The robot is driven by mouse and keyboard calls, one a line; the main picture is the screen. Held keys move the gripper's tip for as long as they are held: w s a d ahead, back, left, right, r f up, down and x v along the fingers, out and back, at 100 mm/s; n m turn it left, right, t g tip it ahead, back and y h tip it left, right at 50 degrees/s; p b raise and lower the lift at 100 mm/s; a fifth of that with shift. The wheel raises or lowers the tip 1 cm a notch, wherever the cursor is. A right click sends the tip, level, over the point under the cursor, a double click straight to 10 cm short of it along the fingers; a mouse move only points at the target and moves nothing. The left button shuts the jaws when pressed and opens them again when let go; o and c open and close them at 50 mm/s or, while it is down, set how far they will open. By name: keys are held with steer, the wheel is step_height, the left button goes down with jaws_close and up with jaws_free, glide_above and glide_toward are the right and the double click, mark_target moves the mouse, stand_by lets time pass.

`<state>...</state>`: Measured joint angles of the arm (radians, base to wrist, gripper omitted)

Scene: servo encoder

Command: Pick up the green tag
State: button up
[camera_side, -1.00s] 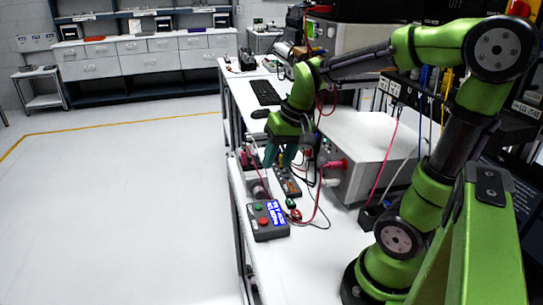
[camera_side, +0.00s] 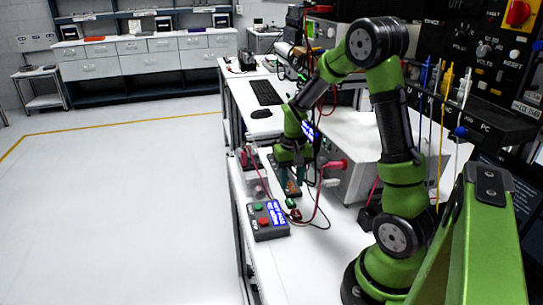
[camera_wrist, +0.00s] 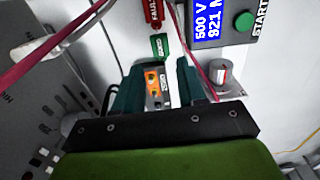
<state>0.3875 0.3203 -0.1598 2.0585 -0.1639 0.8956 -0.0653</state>
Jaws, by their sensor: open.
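The small green tag (camera_wrist: 159,46) lies on the white bench, just beyond my fingertips in the wrist view. In the side view the green tag (camera_side: 290,203) is just in front of my gripper (camera_side: 291,187). In the wrist view my gripper (camera_wrist: 158,75) is open, with its two dark teal fingers apart. Between and below the fingers is a grey part with an orange patch (camera_wrist: 152,80); the fingers do not visibly grip it. The green tag is outside the fingers. A red tag (camera_wrist: 153,12) lies beyond the green one, in line with it.
A control box with a blue display (camera_side: 268,220) stands left of the tags, near the bench's left edge. Red cables (camera_side: 317,205) run close by the tags. A large grey instrument (camera_side: 352,150) stands to the right. A small metallic cylinder (camera_wrist: 224,75) is right of the fingers.

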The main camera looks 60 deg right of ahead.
mark_target(291, 202)
step_height(291, 202, down, 7)
steer(key=shift+s+a+r, duration=0.1)
steer(key=shift+a+r, duration=0.05)
steer(key=shift+r, duration=0.05)
stand_by(0.3)
jaws_close()
steer(key=shift+r, duration=0.1)
